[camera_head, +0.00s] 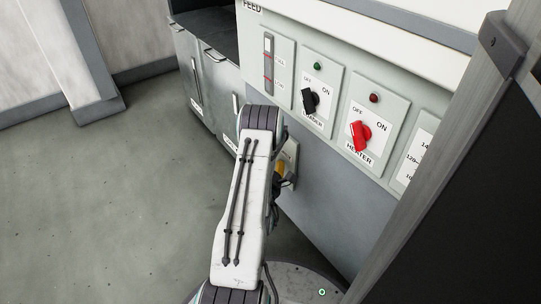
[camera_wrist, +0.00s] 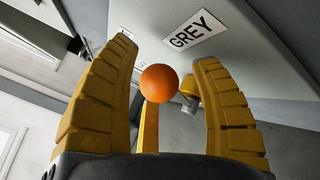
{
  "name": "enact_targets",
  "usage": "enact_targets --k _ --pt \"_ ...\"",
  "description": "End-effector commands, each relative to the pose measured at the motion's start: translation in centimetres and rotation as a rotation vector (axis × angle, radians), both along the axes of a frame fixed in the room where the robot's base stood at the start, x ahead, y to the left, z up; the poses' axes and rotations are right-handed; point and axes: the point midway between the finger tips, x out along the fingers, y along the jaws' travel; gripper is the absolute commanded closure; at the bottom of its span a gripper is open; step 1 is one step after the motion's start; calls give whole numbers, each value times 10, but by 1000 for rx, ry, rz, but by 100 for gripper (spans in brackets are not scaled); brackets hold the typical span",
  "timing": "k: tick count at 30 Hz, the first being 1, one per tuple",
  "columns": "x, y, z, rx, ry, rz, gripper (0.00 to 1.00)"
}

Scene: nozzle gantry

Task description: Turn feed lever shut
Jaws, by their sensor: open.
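In the wrist view an orange ball knob (camera_wrist: 159,83) sits between the yellow fingers of my gripper (camera_wrist: 166,56). My gripper is open, with a gap on each side of the ball. A third finger rises below the ball and overlaps its lower edge in the picture; I cannot tell whether it touches. A short metal stem (camera_wrist: 190,104) shows just right of the ball. A white label reading GREY (camera_wrist: 195,28) is on the panel beyond. In the head view my arm hides the lever, and only a yellow bit of my gripper (camera_head: 279,168) shows beside a small pale plate.
A dark-sided post (camera_head: 470,190) rises at right. The floor at left is clear.

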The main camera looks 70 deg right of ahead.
Motion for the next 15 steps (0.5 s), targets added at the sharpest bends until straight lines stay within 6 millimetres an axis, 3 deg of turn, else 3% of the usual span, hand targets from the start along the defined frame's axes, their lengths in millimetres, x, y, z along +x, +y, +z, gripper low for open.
enact_targets --k 6,15 --pt "0 0 0 0 0 0 42" --pt "0 0 0 0 0 0 69"
